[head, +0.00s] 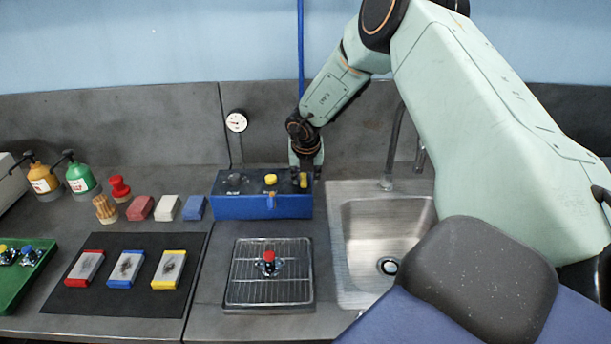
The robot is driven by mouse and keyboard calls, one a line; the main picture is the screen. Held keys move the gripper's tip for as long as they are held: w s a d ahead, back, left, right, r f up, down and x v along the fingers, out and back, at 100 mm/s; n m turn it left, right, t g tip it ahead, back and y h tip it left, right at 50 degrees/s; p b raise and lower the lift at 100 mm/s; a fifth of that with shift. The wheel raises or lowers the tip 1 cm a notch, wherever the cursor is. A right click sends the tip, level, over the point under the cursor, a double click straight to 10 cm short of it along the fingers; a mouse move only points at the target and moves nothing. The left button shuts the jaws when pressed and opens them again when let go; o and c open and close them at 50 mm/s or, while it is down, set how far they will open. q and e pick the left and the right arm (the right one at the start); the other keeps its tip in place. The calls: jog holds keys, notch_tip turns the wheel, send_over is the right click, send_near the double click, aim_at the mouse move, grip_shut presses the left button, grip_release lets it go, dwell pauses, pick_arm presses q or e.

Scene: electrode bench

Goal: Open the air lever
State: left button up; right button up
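A blue box (262,207) stands against the back wall, left of the sink. On its top are a dark knob (234,180), a yellow knob (270,179) and, at the right end, a yellow piece that looks like a lever (304,180). A small orange-yellow part (270,199) shows on the front. My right gripper (306,172) points down at the box's right end, its fingers on either side of the yellow lever. Whether they touch it or have closed on it is too small to tell. My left gripper is not in view.
A blue hose (301,50) hangs behind my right arm; a gauge (237,121) stands behind the box. The sink (380,222) with its faucet is to the right. A wire rack (270,290) is in front. Bottles (80,178), blocks (167,207) and a black mat (125,300) are left.

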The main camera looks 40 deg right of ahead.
jog(key=shift+c, duration=0.8)
jog(key=shift+a+r, duration=0.25)
jog(key=shift+a, duration=0.25)
jog(key=c, duration=0.4)
jog(key=shift+d, duration=0.25)
grip_shut()
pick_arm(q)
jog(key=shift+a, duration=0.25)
pick_arm(e)
jog(key=shift+a, duration=0.1)
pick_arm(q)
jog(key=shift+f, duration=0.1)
